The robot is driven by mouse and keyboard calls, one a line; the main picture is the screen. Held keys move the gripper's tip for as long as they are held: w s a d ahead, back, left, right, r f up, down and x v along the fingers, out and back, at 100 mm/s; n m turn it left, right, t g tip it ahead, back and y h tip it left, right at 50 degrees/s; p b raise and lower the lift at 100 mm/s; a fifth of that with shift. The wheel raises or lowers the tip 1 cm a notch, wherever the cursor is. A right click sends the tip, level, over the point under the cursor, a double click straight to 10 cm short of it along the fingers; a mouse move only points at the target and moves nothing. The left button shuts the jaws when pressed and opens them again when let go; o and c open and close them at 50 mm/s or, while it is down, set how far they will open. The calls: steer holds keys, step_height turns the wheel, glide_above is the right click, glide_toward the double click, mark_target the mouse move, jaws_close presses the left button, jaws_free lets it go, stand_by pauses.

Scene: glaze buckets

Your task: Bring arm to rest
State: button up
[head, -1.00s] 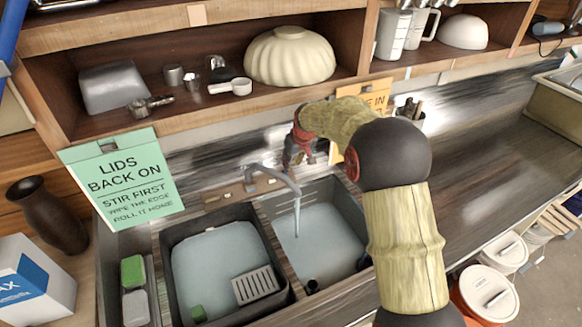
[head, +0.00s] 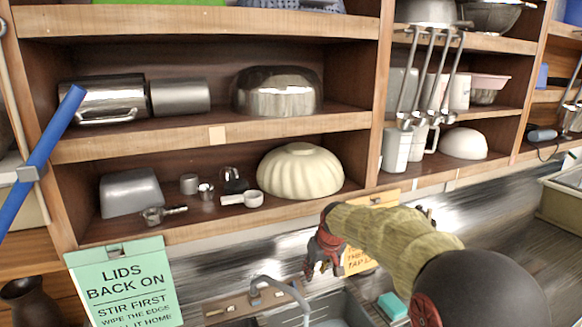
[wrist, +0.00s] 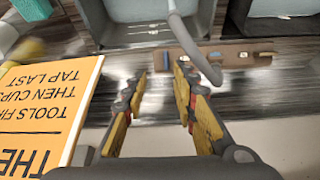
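My gripper (head: 318,262) is above the back of the sink, in front of the lower shelf. In the wrist view my gripper (wrist: 160,88) shows two fingers spread apart with nothing between them. The faucet (head: 272,288) is left of it and lower in the head view. In the wrist view the grey faucet (wrist: 190,45) curves beyond the fingertips. My arm reaches in from the lower right and hides part of the sink and counter.
A yellow sign (wrist: 45,115) stands close beside the gripper. A cream fluted bowl (head: 300,171) sits on the shelf (head: 225,222) just above it. A green sign (head: 122,285) hangs at lower left. A teal sponge (head: 392,306) lies near the arm.

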steer(key=s+d+r+m+b, duration=0.1)
steer(key=s+d+r, duration=0.15)
steer(key=s, duration=0.45)
steer(key=s+d+r, duration=0.2)
steer(key=s+r, duration=0.2)
steer(key=s, duration=0.3)
steer(key=s+d+r+m+b, duration=0.1)
steer(key=s+d+r, duration=0.2)
steer(key=s, duration=0.5)
steer(key=s+d+f+m, duration=0.1)
steer(key=s+d+f, duration=0.1)
steer(key=s, duration=0.8)
steer(key=s+d+f+t+h, duration=0.1)
steer(key=s+f, duration=0.2)
steer(key=s, duration=0.7)
steer(key=shift+d+m+b, duration=0.4)
stand_by(0.3)
